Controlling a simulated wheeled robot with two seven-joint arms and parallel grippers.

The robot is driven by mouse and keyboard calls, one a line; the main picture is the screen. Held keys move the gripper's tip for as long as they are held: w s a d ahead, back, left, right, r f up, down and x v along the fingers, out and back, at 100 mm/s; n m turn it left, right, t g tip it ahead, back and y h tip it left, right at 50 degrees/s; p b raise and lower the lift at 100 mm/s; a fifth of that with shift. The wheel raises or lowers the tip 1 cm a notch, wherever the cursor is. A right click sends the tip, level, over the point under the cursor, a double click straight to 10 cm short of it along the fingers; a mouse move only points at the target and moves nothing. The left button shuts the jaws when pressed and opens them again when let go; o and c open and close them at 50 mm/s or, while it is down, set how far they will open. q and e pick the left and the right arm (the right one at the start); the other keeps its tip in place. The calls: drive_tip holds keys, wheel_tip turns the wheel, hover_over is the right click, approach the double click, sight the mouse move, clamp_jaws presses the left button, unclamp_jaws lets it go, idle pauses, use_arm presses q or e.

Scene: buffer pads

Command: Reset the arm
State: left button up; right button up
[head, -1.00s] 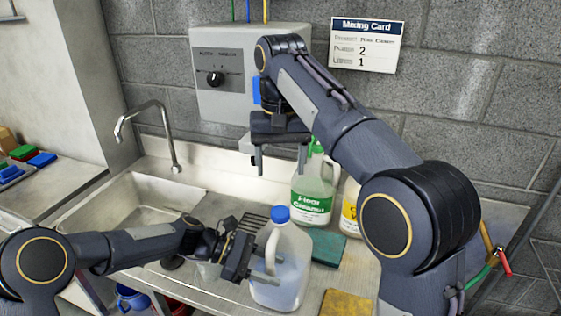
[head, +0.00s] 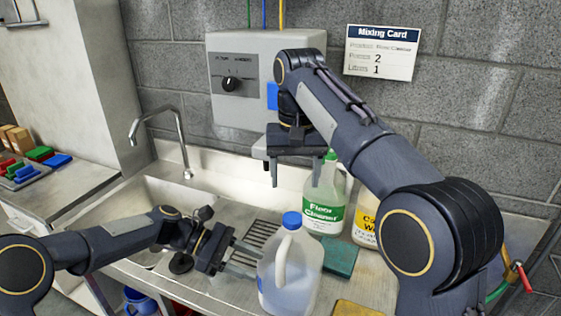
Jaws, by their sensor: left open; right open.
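My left gripper (head: 256,267) is open and level, low over the counter. Its fingertips are just left of a translucent jug (head: 296,283) with a blue cap, holding some clear liquid and standing upright; the picture does not settle whether they touch it. My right gripper (head: 296,180) is open and empty. It points down in front of the grey dispenser box (head: 235,105), left of and above the green-labelled Floor Cleaner jug (head: 323,212). A jug with a yellow label (head: 366,228) is partly hidden behind my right arm.
A sink (head: 150,200) with a faucet (head: 160,119) lies at the left. A green pad (head: 341,258) and a yellow pad (head: 355,309) lie on the counter. A drain grate (head: 260,233) is behind the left gripper. A mixing card (head: 382,55) hangs on the wall.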

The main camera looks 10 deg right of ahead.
use_arm(q)
drive_tip(key=s+a+r+m+t+y, duration=0.2)
drive_tip(key=s+a+r+m+t, duration=0.1)
drive_tip(key=s+a, duration=0.4)
drive_tip(key=s+a+r+m+t+y, duration=0.3)
drive_tip(key=s+a, duration=0.2)
drive_tip(key=a, duration=0.4)
use_arm(e)
drive_tip(key=s+d+f+t+y, duration=0.2)
drive_tip(key=s+d+f+y, duration=0.3)
drive_tip(key=s+d, duration=0.6)
use_arm(q)
drive_tip(key=s+a+f+m+t+y, duration=0.1)
drive_tip(key=s+a+f+m+t, duration=0.1)
drive_tip(key=s+a, duration=0.2)
drive_tip(key=s+a+f+m+t+y, duration=0.1)
drive_tip(key=s+a+m+t+y, duration=0.1)
drive_tip(key=s, duration=0.6)
drive_tip(key=shift+s+a+f+m+t+y, duration=0.2)
drive_tip(key=shift+a+f+m+t+y, duration=0.15)
drive_tip(key=shift+a+m, duration=0.65)
use_arm(e)
drive_tip(key=s+a+f+t+h, duration=0.1)
drive_tip(key=s+a+f+t, duration=0.2)
drive_tip(key=s+f, duration=0.9)
drive_tip(key=s+a, duration=0.2)
drive_tip(key=s, duration=0.2)
drive_tip(key=shift+f+n, duration=0.3)
drive_tip(key=shift+f, duration=0.1)
